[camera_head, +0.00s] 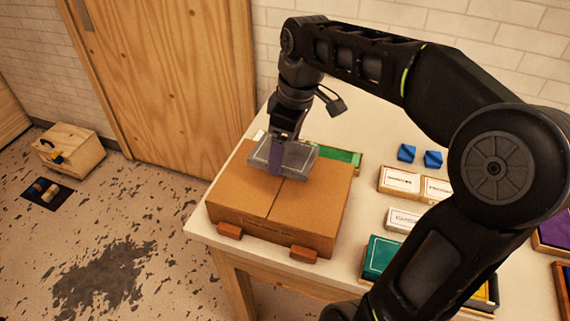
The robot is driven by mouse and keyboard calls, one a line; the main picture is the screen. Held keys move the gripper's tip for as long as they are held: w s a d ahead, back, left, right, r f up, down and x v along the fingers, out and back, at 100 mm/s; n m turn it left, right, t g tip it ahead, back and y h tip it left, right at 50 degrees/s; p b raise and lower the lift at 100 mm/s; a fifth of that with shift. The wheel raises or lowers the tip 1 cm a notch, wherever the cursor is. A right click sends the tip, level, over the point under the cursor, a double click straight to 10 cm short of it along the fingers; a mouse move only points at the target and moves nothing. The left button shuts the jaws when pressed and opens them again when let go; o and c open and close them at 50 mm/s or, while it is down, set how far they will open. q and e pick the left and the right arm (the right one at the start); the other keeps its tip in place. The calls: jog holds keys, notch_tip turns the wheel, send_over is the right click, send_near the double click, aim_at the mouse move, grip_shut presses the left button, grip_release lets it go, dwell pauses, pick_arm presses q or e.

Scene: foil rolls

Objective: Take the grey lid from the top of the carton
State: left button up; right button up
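The brown carton (265,208) stands closed on the table's left part, with a seam across its top. The grey lid (298,158), a shallow grey box shape, is over the back part of the carton's top. I cannot tell whether it rests on the carton or is slightly above it. My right gripper (277,160) points down at the lid. One purplish finger shows in front of the lid's near side; the other finger is hidden, so its grip is unclear. My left gripper is out of view.
The pale table (368,125) holds blue blocks (407,153), white-labelled boxes (400,181) and a green box (381,256) right of the carton. Reddish-brown blocks (303,253) sit at the carton's front. A green item (342,157) lies behind it. A wooden box (70,149) stands on the floor.

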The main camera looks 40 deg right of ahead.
jog(key=shift+r, duration=1.15)
